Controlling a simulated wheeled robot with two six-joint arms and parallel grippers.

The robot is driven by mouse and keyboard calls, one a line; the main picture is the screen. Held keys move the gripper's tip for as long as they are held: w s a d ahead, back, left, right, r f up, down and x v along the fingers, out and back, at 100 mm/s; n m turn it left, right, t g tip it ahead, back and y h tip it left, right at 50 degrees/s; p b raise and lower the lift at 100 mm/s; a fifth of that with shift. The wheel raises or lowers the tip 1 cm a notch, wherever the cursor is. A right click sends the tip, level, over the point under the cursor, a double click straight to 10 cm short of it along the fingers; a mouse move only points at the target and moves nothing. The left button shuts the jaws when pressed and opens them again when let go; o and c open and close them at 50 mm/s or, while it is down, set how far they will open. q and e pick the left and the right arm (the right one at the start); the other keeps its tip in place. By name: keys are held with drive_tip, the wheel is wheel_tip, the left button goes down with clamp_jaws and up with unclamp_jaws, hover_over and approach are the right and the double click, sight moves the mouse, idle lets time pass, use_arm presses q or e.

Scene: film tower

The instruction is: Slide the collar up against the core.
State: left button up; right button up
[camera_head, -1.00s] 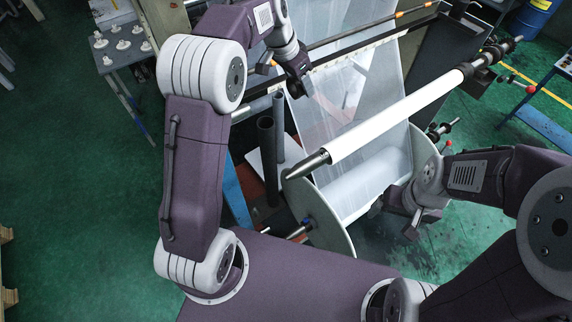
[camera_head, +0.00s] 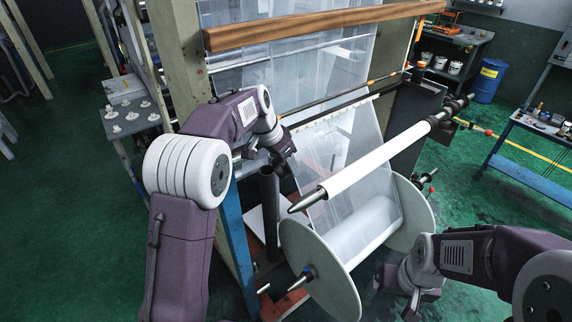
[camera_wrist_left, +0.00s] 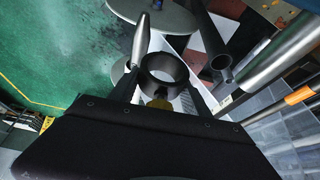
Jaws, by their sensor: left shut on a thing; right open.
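My left gripper (camera_wrist_left: 165,88) is shut on a dark ring-shaped collar (camera_wrist_left: 163,67), whose open bore shows between the fingers in the left wrist view. In the head view, the left gripper (camera_head: 287,172) is just above and left of the shaft's tapered metal tip (camera_head: 306,201). That tip (camera_wrist_left: 141,42) also shows beside the collar in the wrist view, and the collar is not around it. The white core (camera_head: 368,167) sits further along the shaft, up and right of the tip. My right gripper (camera_head: 413,306) is open at the lower right, apart from the shaft.
A film reel with large round end discs (camera_head: 318,272) stands below the shaft. A wooden roller (camera_head: 325,25) crosses the machine above. A side table with small white parts (camera_head: 130,118) is at left.

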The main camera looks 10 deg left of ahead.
sight(283, 175)
use_arm(q)
drive_tip(key=shift+s+a+f+b, duration=0.15)
drive_tip(key=shift+s+f+b, duration=0.3)
drive_tip(key=shift+s+f, duration=0.65)
drive_tip(key=s+a+f+n+y+b, duration=0.1)
drive_tip(key=s+a+f+n+b, duration=0.1)
drive_tip(key=s+f, duration=0.4)
drive_tip(key=s+a+f+n+y+b, duration=0.1)
drive_tip(key=s+a+f+n+b, duration=0.2)
drive_tip(key=f, duration=0.9)
drive_tip(key=s+n, duration=0.1)
drive_tip(key=s, duration=0.2)
drive_tip(key=shift+a+f+n+t+y, duration=0.2)
drive_tip(key=shift+n+t+y, duration=0.1)
drive_tip(key=shift+n, duration=0.1)
use_arm(e)
wheel_tip(283, 175, down, 8)
drive_tip(key=w, duration=0.1)
drive_tip(key=shift+w, duration=0.2)
use_arm(q)
drive_tip(key=shift+w, duration=0.1)
